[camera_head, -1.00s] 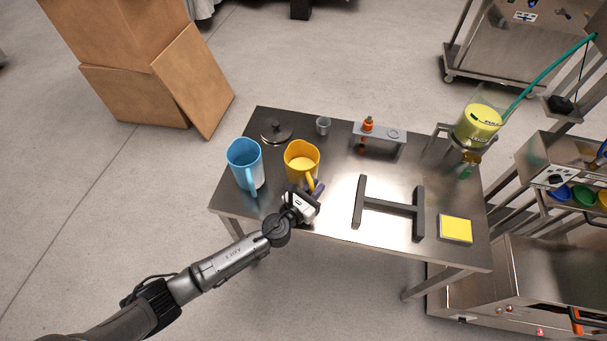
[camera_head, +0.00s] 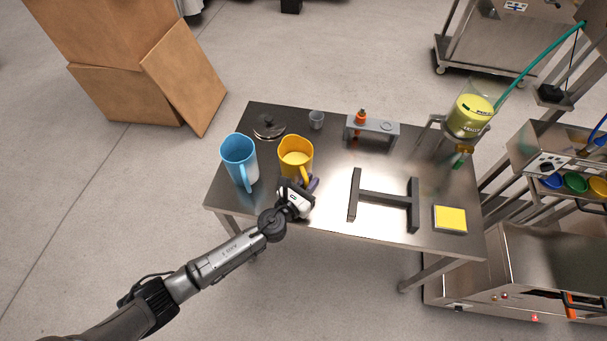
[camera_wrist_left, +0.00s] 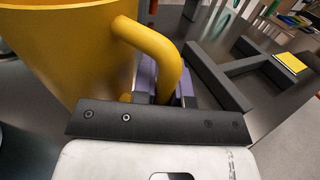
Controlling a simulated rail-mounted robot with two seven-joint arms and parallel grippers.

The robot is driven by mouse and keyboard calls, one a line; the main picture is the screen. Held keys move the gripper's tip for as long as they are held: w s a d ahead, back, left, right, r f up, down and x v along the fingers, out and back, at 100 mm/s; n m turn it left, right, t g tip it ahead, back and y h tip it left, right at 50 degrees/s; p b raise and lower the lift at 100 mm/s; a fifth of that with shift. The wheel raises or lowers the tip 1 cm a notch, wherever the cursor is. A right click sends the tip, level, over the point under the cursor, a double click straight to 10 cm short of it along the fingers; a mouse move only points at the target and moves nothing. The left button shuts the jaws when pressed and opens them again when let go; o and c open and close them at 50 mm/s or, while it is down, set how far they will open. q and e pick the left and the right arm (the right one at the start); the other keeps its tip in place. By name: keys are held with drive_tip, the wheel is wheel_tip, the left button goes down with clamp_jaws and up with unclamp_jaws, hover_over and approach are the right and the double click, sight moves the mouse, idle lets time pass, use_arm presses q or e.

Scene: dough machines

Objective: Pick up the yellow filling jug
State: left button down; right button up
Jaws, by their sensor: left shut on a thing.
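The yellow filling jug (camera_head: 296,160) stands upright on the steel table, its handle towards my left arm. In the left wrist view the jug (camera_wrist_left: 60,45) fills the upper left, and its handle (camera_wrist_left: 158,52) curves down between the purple finger pads. My left gripper (camera_head: 307,185) is at the near side of the jug, shut on the handle. In the left wrist view its fingers (camera_wrist_left: 166,84) lie on either side of the handle's lower part. The lower end of the grip is partly hidden by the gripper body. My right gripper is not in view.
A blue jug (camera_head: 240,162) stands close left of the yellow one. A lid (camera_head: 269,126) and a small grey cup (camera_head: 316,119) lie behind. A dark H-shaped stand (camera_head: 385,200) is to the right, with a yellow pad (camera_head: 450,219) beyond it.

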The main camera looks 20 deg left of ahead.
use_arm(q)
drive_tip(key=s+d+r+p, duration=0.3)
drive_tip(key=d+r+p, duration=0.5)
drive_tip(key=d+r, duration=0.3)
drive_tip(key=shift+d, duration=0.15)
drive_tip(key=shift+r, duration=0.1)
idle(1.2)
